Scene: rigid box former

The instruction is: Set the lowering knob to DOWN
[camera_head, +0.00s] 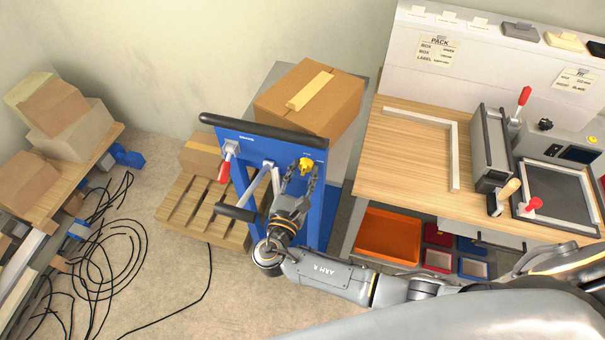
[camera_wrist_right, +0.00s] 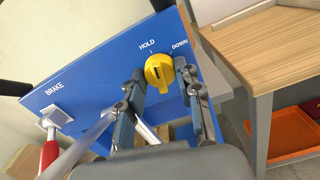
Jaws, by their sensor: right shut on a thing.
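The yellow lowering knob (camera_head: 305,165) sits at the upper right of the blue panel (camera_head: 262,145) on the lift cart. In the right wrist view, the knob (camera_wrist_right: 158,70) is below the printed labels HOLD and DOWN. Its ridge appears to lean toward HOLD, though the exact setting is hard to read. My right gripper (camera_head: 302,172) reaches up to the knob from below. In the wrist view its two fingers (camera_wrist_right: 163,77) stand on either side of the knob, shut on it. My left gripper is not in view.
A cardboard box (camera_head: 300,105) stands behind the panel. The wooden workbench (camera_head: 400,160) is close on the right, with an orange bin (camera_head: 388,236) beneath.

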